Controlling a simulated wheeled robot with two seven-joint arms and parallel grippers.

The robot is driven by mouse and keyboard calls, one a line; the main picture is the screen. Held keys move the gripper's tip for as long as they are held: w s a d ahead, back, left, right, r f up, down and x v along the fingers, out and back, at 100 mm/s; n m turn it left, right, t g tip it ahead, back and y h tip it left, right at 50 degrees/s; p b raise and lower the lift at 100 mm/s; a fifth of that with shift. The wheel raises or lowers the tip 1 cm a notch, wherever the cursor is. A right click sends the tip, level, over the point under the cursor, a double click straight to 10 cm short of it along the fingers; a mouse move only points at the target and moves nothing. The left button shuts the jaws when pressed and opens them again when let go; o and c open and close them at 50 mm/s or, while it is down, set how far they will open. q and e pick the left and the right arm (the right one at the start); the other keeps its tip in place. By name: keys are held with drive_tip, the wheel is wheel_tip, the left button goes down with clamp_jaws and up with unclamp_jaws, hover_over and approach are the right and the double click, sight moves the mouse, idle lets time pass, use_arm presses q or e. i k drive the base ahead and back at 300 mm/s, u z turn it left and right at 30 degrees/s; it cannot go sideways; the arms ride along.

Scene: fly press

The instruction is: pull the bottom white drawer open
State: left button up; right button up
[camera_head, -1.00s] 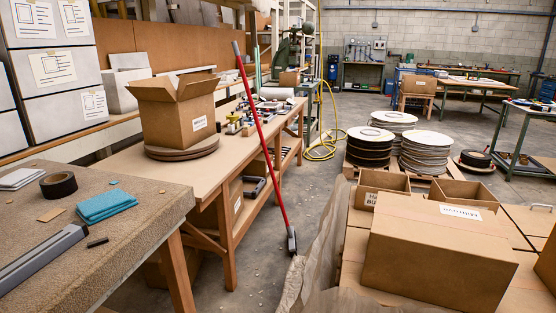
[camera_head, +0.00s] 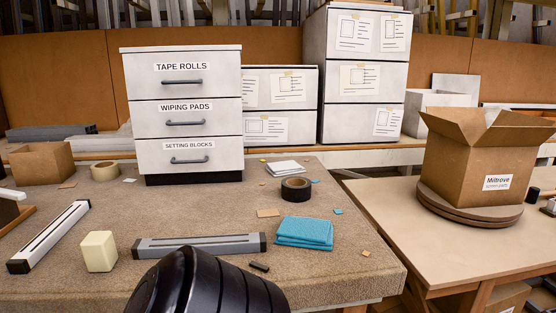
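A small white cabinet (camera_head: 182,48) with three stacked drawers stands at the back of the carpet-topped bench in the head view. Its bottom drawer (camera_head: 190,155) is labelled "SETTING BLOCKS" and has a dark grey bar handle (camera_head: 189,160). The drawers above it read "WIPING PADS" (camera_head: 187,121) and "TAPE ROLLS" (camera_head: 183,81). All three drawers look closed. A black rounded part, apparently of my own arm, shows at the bottom edge, in front of the bench. Neither gripper's fingers are in view.
The bench (camera_head: 339,261) holds a black tape roll (camera_head: 296,189), blue cloth (camera_head: 304,232), grey bar (camera_head: 199,246), cream block (camera_head: 98,252) and another bar (camera_head: 48,237). Carpet before the cabinet is mostly clear. A cardboard box (camera_head: 482,160) stands on the table at right.

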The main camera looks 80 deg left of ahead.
sight(208, 154)
drive_tip(key=u, duration=2.65)
